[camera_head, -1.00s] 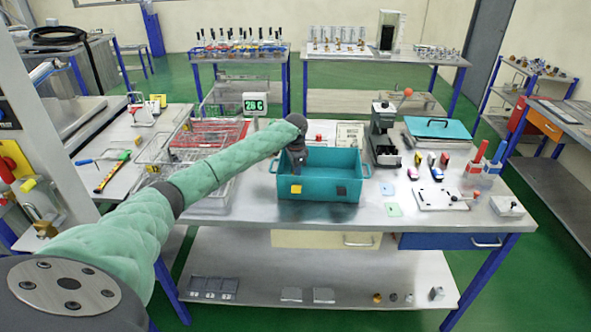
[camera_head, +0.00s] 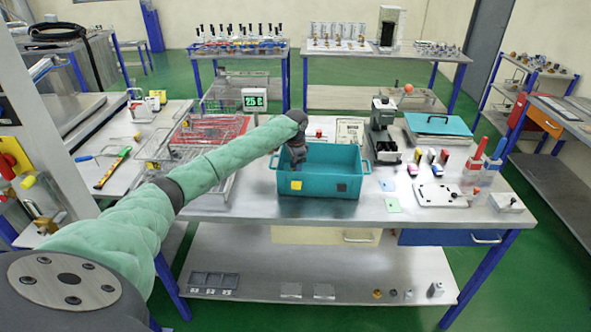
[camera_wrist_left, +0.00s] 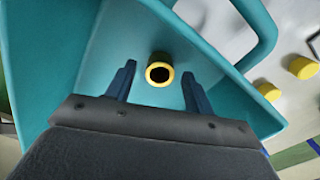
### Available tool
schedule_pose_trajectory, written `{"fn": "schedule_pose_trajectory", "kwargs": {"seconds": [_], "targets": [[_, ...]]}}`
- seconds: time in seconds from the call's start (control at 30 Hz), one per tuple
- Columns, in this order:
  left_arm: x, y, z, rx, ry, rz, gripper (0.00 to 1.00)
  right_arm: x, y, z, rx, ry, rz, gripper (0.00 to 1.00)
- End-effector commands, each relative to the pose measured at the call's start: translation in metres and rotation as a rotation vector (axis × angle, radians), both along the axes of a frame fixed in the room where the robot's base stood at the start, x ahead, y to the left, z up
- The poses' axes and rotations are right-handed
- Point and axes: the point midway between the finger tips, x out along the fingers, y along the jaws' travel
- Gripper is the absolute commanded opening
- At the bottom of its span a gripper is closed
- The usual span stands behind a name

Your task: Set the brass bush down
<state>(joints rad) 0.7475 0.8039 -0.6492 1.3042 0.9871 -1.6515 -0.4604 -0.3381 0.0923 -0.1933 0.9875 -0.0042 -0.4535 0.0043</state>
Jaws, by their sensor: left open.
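The brass bush (camera_wrist_left: 160,70), a short yellow ring with a dark bore, is inside the teal crate (camera_wrist_left: 85,95) in the left wrist view. It shows between the two dark fingers of my left gripper (camera_wrist_left: 158,76), which are open with a gap on each side of it. In the head view my left gripper (camera_head: 298,168) reaches down into the teal crate (camera_head: 320,185), and the bush is hidden there. I cannot tell whether the bush rests on the crate floor. My right gripper is not in view.
The crate has looped handles (camera_wrist_left: 262,35) and walls close around the gripper. Yellow cylinders (camera_wrist_left: 303,68) lie outside it. To its right on the bench stand a dark press (camera_head: 382,125), a white fixture plate (camera_head: 438,195) and small coloured parts. Bare bench lies in front of the fixture.

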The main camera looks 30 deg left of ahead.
Motion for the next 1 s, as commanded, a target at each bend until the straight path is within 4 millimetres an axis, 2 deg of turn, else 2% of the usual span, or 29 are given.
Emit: {"fn": "schedule_pose_trajectory", "kwargs": {"seconds": [0.07,0.17,0.4,0.6,0.8,1.0], "targets": [[0.001,0.000,0.009,0.000,-0.003,-0.001,0.53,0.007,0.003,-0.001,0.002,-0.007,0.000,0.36],[0.001,0.001,0.026,0.001,-0.003,-0.001,0.53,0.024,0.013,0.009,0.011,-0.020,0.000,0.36],[0.001,0.000,0.070,0.000,-0.004,0.000,0.53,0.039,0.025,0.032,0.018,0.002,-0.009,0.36],[0.001,0.000,0.099,0.000,-0.002,0.000,0.53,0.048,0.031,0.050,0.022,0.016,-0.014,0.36],[0.000,0.000,0.112,0.001,-0.001,0.000,0.53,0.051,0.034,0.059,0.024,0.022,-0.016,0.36],[0.000,0.000,0.114,0.000,0.000,0.000,0.53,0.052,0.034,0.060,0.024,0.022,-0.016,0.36]]}}
